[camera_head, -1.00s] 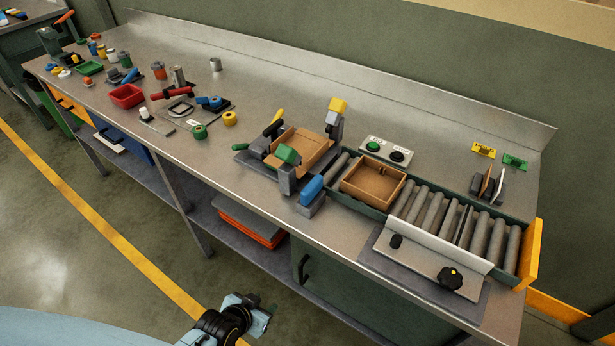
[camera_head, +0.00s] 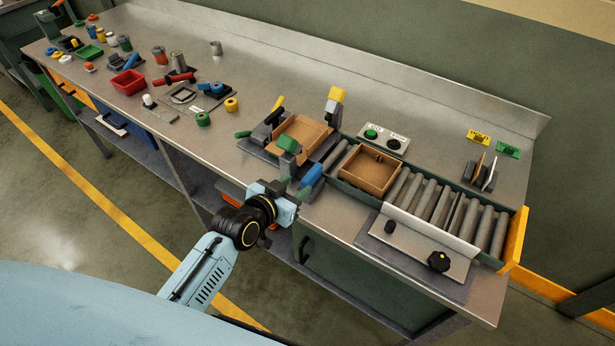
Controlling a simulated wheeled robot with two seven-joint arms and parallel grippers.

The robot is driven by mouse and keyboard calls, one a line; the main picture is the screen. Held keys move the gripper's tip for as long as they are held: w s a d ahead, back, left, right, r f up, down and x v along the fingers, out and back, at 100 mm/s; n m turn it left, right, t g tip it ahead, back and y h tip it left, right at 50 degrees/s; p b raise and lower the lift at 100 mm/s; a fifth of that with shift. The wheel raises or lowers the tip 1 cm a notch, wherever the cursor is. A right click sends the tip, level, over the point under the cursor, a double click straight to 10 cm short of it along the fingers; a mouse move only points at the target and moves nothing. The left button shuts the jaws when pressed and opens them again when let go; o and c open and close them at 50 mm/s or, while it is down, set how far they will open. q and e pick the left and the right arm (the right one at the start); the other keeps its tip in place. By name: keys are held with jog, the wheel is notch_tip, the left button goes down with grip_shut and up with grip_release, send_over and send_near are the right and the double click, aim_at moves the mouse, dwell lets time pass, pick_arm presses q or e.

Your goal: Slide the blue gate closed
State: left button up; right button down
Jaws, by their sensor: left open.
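The blue gate piece (camera_head: 312,174) stands on a grey mount at the front edge of the bench, at the left end of the roller track (camera_head: 432,200). My left gripper (camera_head: 294,190) is open and empty, just left of and in front of the blue piece. Its fingertips point toward the piece and hide part of its mount. I cannot tell whether they touch it. My right gripper is not in view.
A brown tray (camera_head: 370,169) sits on the rollers, and another brown box (camera_head: 302,135) lies in the fixture to the left. A plate with black knobs (camera_head: 438,262) is at the front right.

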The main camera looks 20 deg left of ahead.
aim_at(304, 181)
pick_arm(q)
jog(key=x, duration=0.6)
jog(key=shift+w+d, duration=0.1)
jog(key=shift+w, duration=0.1)
jog(key=shift+c, duration=0.3)
grip_shut()
